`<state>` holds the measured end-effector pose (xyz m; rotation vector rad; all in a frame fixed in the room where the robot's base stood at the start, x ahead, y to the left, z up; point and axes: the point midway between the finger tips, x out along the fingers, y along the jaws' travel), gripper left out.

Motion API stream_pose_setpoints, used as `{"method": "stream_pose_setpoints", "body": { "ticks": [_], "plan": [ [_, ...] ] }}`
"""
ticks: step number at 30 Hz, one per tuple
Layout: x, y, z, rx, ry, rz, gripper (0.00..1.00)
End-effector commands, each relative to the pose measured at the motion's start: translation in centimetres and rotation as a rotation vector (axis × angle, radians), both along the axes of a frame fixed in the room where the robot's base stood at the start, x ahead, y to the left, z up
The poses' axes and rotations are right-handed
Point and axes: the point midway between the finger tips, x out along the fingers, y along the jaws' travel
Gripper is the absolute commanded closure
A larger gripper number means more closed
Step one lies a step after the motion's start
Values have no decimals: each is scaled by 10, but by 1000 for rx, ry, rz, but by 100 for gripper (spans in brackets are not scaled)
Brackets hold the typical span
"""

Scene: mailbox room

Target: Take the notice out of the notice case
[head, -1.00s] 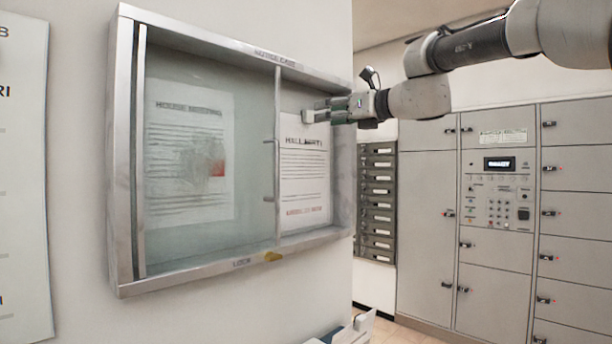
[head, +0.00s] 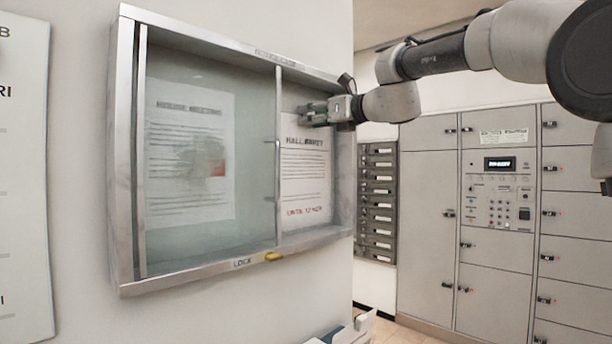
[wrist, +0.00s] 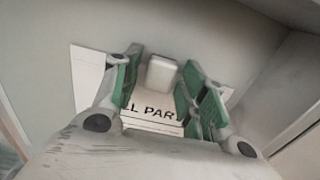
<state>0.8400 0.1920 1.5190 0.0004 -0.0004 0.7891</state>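The notice case (head: 125,150) is a shallow metal-framed wall case. Its glass covers the left part and the right part is uncovered. A white notice reading "HALL PARTY" (head: 304,175) is on the back panel in the right part; its top also shows in the wrist view (wrist: 88,75). A small white block (wrist: 161,73) sits at the notice's top edge. My gripper (head: 308,114) is inside the opening at the notice's top. In the wrist view its green-padded fingers (wrist: 162,68) are open, one on each side of the block. Contact with the block is unclear.
Another notice, "HOUSE MEETING" (head: 188,160), is behind the glass. A yellow lock piece (head: 274,256) is on the bottom frame. The case's right side wall (head: 343,185) is close to my gripper. Dark mail slots (head: 377,200) and grey lockers (head: 425,220) stand to the right.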

Motion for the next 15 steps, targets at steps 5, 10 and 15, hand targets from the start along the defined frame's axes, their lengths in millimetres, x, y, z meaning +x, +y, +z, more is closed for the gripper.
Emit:
{"method": "stream_pose_setpoints", "body": {
  "ticks": [5, 10, 15],
  "plan": [
    [0, 0, 0, 0, 0, 0, 95],
    [0, 0, 0, 0, 0, 0, 95],
    [-3, -3, 1, 1, -1, -1, 95]
  ]
}}
